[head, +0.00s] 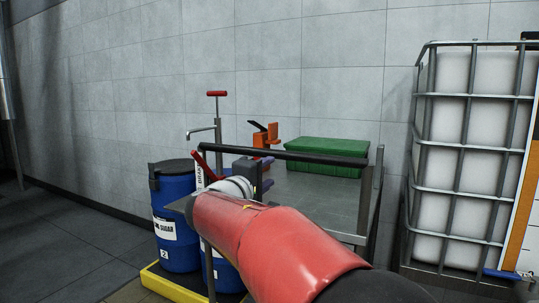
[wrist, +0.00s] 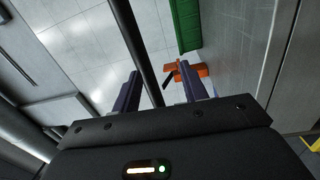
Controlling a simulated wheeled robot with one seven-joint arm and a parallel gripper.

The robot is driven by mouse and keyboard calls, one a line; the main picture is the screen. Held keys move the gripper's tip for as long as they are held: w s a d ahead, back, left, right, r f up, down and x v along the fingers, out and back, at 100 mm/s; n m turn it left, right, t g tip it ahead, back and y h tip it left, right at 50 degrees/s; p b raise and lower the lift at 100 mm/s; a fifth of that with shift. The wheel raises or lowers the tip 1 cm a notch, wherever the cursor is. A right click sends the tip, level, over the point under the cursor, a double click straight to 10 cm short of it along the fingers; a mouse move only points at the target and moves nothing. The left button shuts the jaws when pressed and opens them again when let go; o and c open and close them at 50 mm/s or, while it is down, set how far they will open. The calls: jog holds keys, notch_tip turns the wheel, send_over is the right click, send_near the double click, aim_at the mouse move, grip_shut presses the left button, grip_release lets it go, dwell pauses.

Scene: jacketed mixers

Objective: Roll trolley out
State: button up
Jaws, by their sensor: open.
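The trolley has a black push bar (head: 300,156) across its near top edge and a grey metal deck (head: 318,200) behind it. My gripper (head: 266,175) is just below the bar in the head view, its purple fingers apart and empty. A green lidded box (head: 325,152) and an orange tool (head: 265,136) sit on the trolley. My red arm hides its lower part.
Blue drums (head: 175,215) stand on a yellow-edged pallet (head: 165,285) close at the left, with a red-handled pump (head: 217,125) above. A caged white tank (head: 470,150) stands close at the right. The tiled wall (head: 150,80) is behind. Floor at far left (head: 60,240) is clear.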

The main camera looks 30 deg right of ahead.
aim_at(273, 151)
jog(key=shift+n+t+h, duration=0.4)
jog(key=shift+n+t, duration=0.1)
jog(key=shift+t, duration=0.2)
jog(key=w+d+r, duration=0.1)
jog(key=w, duration=0.1)
jog(key=w+d+r+p, duration=0.1)
jog(key=w+d, duration=0.1)
jog(key=w+d+r+p, duration=0.1)
jog(key=w+d, duration=0.1)
jog(key=w, duration=0.1)
jog(key=shift+w+d+r, duration=0.1)
jog(key=shift+d+r, duration=0.1)
jog(key=shift+r, duration=0.15)
grip_shut()
